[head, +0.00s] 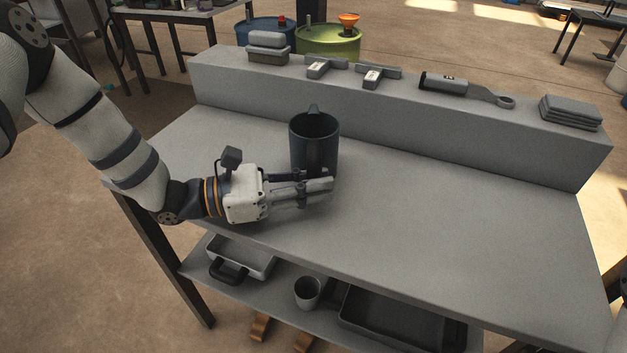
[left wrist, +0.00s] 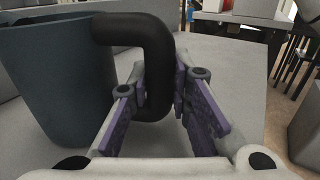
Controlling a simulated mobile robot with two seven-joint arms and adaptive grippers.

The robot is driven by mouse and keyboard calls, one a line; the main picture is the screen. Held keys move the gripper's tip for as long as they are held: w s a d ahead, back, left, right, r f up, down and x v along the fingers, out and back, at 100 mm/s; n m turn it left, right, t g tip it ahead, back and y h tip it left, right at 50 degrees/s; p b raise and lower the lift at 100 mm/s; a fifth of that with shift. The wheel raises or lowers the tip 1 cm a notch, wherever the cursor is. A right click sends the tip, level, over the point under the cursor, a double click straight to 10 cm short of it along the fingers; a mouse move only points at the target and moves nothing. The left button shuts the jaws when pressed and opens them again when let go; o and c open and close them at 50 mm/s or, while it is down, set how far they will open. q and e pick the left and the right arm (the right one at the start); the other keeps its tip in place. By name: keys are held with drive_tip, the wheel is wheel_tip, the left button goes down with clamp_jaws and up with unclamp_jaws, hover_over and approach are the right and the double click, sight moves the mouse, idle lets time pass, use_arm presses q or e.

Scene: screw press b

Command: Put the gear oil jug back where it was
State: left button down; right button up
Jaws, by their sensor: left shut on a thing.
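The gear oil jug (head: 313,138) is a dark blue-grey, open-topped vessel with a pointed spout. It is upright over the left part of the grey workbench (head: 430,220). In the left wrist view the jug (left wrist: 55,80) is at the left, and its black handle (left wrist: 157,50) comes between my fingers. My left gripper (head: 322,186) is shut on the handle, on the near side of the jug. The gripper partly hides the jug's base in the head view, so I cannot tell whether it touches the bench. My right gripper is out of view.
A raised ledge (head: 400,105) runs along the back, holding stacked blocks (head: 268,47), brackets (head: 375,76), a long ring-ended tool (head: 465,88) and a grey stack (head: 570,112). A lower shelf holds trays and a cup (head: 308,292). The bench's middle and right are clear.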

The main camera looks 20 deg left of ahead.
use_arm(q)
drive_tip(key=c, duration=1.5)
unclamp_jaws()
drive_tip(key=shift+f, duration=0.1)
drive_tip(key=shift+r, duration=0.3)
drive_tip(key=p+v, duration=0.1)
drive_tip(key=v, duration=1)
drive_tip(key=shift+a, duration=0.25)
drive_tip(key=shift+s+a+f, duration=0.15)
drive_tip(key=shift+s+a, duration=0.1)
